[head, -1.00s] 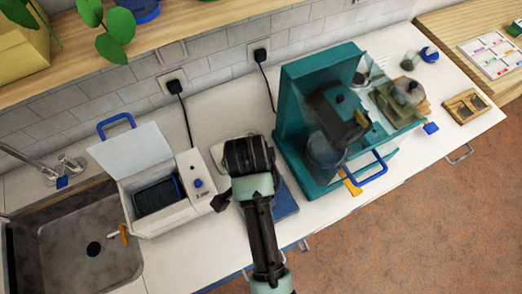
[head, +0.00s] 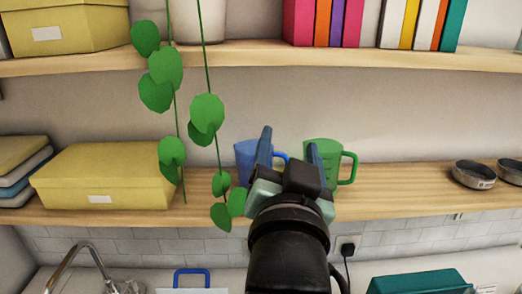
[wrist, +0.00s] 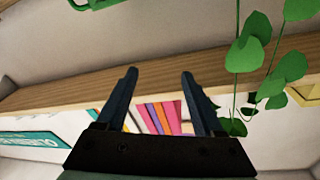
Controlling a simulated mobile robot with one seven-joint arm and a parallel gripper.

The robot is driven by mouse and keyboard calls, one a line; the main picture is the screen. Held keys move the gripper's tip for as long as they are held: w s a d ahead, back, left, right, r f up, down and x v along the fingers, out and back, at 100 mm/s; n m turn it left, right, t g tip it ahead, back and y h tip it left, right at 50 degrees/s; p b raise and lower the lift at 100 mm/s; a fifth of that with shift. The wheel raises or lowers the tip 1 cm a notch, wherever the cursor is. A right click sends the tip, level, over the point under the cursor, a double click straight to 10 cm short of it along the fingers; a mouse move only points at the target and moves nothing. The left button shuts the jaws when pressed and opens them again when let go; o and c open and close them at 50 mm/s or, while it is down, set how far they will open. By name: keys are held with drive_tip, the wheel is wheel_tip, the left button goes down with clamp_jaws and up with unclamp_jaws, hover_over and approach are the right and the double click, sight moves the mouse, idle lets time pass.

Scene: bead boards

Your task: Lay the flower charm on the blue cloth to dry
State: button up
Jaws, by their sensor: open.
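My gripper (head: 290,143) is raised in front of the lower wall shelf, its two dark blue fingers pointing up. The wrist view also shows the fingers (wrist: 159,75) apart, with nothing held between them. I see neither the flower charm nor the blue cloth in either current view. The counter shows only as a strip along the bottom of the head view.
Behind my gripper, a blue mug (head: 245,153) and a green mug (head: 335,168) stand on the lower shelf (head: 400,190). Trailing green leaves (head: 207,112) hang to the left, near a yellow box (head: 100,178). Metal bowls (head: 473,174) sit at right.

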drive_tip(key=s+a+r+n+t, duration=0.2)
drive_tip(key=s+r+t, duration=0.2)
drive_tip(key=r, duration=0.6)
drive_tip(key=s+a+r+n+t+y, duration=0.1)
drive_tip(key=s+a+r+n+t, duration=0.1)
drive_tip(key=s+r, duration=0.6)
wheel_tip(320, 180, up, 2)
drive_tip(key=n+t, duration=0.1)
drive_tip(key=t, duration=0.1)
drive_tip(key=shift+s+t+y, duration=0.15)
drive_tip(key=shift+t+y, duration=0.15)
wheel_tip(320, 180, down, 5)
drive_tip(key=b, duration=0.5)
drive_tip(key=shift+a+f, duration=0.1)
drive_tip(key=shift+f, duration=0.1)
